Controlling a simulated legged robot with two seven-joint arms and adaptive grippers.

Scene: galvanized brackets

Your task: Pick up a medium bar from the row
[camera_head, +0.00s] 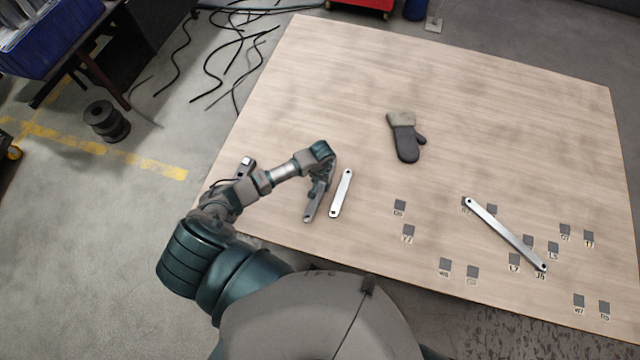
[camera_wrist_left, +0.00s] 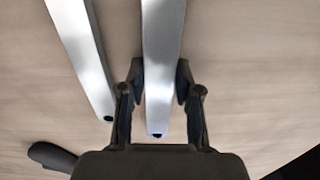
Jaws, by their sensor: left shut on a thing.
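My left gripper (camera_head: 320,186) points down at the left part of the wooden board. It is shut on a grey metal bar (camera_head: 311,211), which shows between the fingers in the left wrist view (camera_wrist_left: 162,60). I cannot tell whether this bar is lifted off the board. A second bar (camera_head: 342,193) of similar length lies just right of it, apart from the gripper; it also shows in the left wrist view (camera_wrist_left: 82,55). A longer bar (camera_head: 505,235) lies diagonally at the right. My right gripper is not in view.
A grey glove (camera_head: 404,138) lies beyond the bars on the wooden board (camera_head: 490,110). Several small dark labelled squares (camera_head: 445,265) spread over its right front. A small grey piece (camera_head: 246,166) sits near the left edge, partly behind my arm. The board's far middle is clear.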

